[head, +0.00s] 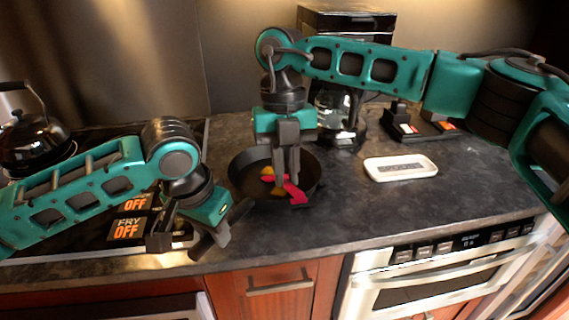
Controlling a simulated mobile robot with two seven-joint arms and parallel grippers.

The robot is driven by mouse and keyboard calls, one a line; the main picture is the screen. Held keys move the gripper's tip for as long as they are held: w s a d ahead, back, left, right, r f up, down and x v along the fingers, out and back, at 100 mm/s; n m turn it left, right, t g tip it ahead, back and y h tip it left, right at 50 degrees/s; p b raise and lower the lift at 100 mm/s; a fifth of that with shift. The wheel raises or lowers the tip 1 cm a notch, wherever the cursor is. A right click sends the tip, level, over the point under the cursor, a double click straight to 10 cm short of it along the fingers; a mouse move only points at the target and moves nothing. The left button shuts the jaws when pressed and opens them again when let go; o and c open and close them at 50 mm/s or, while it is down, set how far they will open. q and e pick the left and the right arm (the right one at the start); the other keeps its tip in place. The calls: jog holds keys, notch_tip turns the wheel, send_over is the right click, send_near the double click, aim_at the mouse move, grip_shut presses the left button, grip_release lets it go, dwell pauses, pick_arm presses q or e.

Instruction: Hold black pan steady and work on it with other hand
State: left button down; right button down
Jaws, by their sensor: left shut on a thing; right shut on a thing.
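My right gripper (288,182) points straight down over the pan. The fingers hide part of the tool.
A black kettle (30,140) stands on the stove at the left. A white tray (400,168) lies on the counter to the right. A coffee maker (345,22) and a dark rack (425,125) stand behind. The counter's front right is clear.

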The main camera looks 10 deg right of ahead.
aim_at(291, 185)
jog(key=shift+s+f, duration=0.15)
jog(key=shift+s, duration=2.7)
jog(key=shift+w+a, duration=0.1)
jog(key=shift+w, duration=1.4)
jog(key=shift+w+f, duration=0.15)
jog(key=shift+w, duration=1.25)
jog(key=shift+w+f, duration=0.1)
jog(key=shift+w, duration=1.25)
jog(key=shift+s+r, duration=0.15)
jog(key=shift+s, duration=1.35)
